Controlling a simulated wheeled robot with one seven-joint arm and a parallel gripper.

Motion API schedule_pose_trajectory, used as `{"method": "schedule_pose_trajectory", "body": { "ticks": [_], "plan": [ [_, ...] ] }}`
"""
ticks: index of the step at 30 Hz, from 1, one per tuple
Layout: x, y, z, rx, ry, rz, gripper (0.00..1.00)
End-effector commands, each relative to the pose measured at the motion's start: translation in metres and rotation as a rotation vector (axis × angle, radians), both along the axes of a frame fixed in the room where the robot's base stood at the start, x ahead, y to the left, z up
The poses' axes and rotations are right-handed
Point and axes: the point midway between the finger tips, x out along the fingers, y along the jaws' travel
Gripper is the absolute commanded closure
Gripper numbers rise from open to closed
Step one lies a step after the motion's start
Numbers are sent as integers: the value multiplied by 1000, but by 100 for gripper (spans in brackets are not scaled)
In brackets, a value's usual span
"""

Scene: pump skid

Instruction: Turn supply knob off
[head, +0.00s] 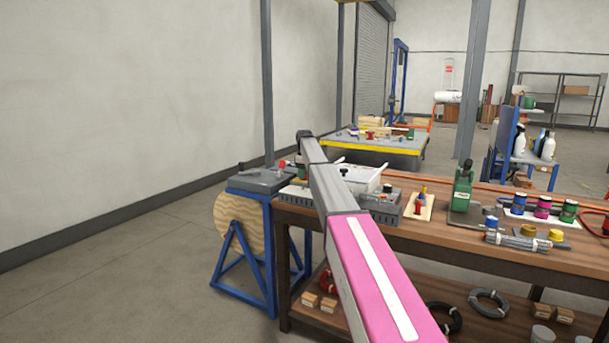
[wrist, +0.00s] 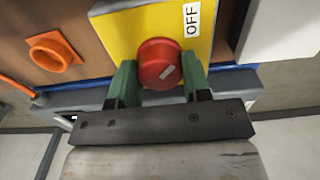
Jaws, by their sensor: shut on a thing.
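The supply knob (wrist: 159,64) is red and round with a pale marker bar, and is mounted on a yellow plate (wrist: 120,35). A white OFF label (wrist: 192,19) is on the plate, above and right of the knob. In the wrist view the green fingers of my gripper (wrist: 158,78) stand on either side of the knob, shut on it. The marker bar is slanted, its upper end toward the right, roughly toward the label. In the head view my arm hides much of the area around the gripper, and I cannot make out the knob for certain there.
An orange square fitting (wrist: 54,52) sits left of the yellow plate, and a pale box (wrist: 275,30) stands at right. In the head view a wooden workbench (head: 440,240) holds a green pump (head: 461,188) and several coloured cans. Open floor lies at left.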

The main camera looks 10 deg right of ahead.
Motion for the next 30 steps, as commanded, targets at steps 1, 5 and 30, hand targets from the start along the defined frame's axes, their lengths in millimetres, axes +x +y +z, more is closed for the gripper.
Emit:
{"method": "schedule_pose_trajectory", "body": {
  "ticks": [1,5,30],
  "plan": [
    [0,0,0,0,0,6,80],
    [0,0,0,0,0,10,80],
    [1,0,10,-1,-1,8,31]
  ]
}}
